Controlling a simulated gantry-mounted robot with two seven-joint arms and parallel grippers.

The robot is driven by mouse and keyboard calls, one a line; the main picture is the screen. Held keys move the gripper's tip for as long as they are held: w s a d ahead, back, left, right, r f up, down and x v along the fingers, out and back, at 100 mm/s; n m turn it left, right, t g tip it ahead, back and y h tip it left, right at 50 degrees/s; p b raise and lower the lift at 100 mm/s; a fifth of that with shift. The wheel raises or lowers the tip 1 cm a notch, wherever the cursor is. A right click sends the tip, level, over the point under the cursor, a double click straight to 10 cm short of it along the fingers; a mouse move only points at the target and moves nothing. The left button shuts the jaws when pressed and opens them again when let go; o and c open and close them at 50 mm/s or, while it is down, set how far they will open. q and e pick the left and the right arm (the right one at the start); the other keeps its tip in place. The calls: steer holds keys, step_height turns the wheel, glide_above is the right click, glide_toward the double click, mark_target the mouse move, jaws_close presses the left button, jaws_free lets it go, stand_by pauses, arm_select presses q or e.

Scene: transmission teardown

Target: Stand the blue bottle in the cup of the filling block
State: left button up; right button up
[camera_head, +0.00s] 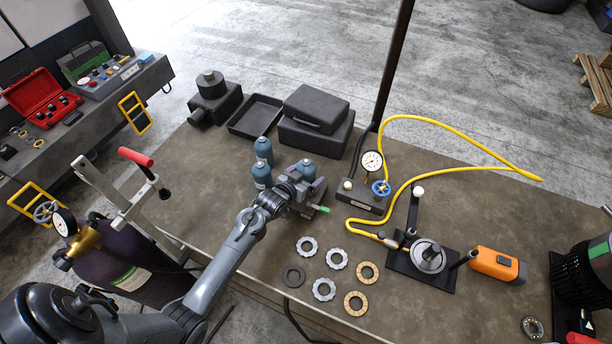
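Blue bottles stand on the bench left of centre: one at the back (264,147), one in front of it (261,177), and a third blue body (308,168) partly hidden behind my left gripper. My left gripper (314,194) reaches in from the lower left, low over the bench beside that third blue body. Its fingers are too small and overlapped to show whether they hold it. A dark block (360,198) with a round gauge and a blue handwheel stands to the right and looks like the filling block. I cannot make out its cup clearly. My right gripper is not in view.
Dark cases (316,110) and a shallow black tray (255,115) lie behind the bottles. A yellow hose (440,172) loops from the gauge block's area to a black fixture (421,267). Several rings (324,289) lie in front. An orange tool (498,265) lies right.

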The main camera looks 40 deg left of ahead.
arm_select(q)
steer(key=shift+r, duration=0.1)
steer(key=shift+s, duration=0.1)
steer(key=v, duration=1.1)
steer(key=s+d+m+g, duration=0.1)
steer(key=s+d+g, duration=0.2)
steer(key=s, duration=0.4)
steer(key=s+d+m+g+h, duration=0.1)
steer(key=s+d+g, duration=0.2)
steer(key=s+d, duration=0.3)
steer(key=s+d+m+g, duration=0.1)
steer(key=s+d+g, duration=0.2)
steer(key=s, duration=0.6)
steer(key=shift+d+f+g+h, duration=0.2)
steer(key=shift+d+g+h, duration=0.15)
steer(key=shift+d, duration=0.9)
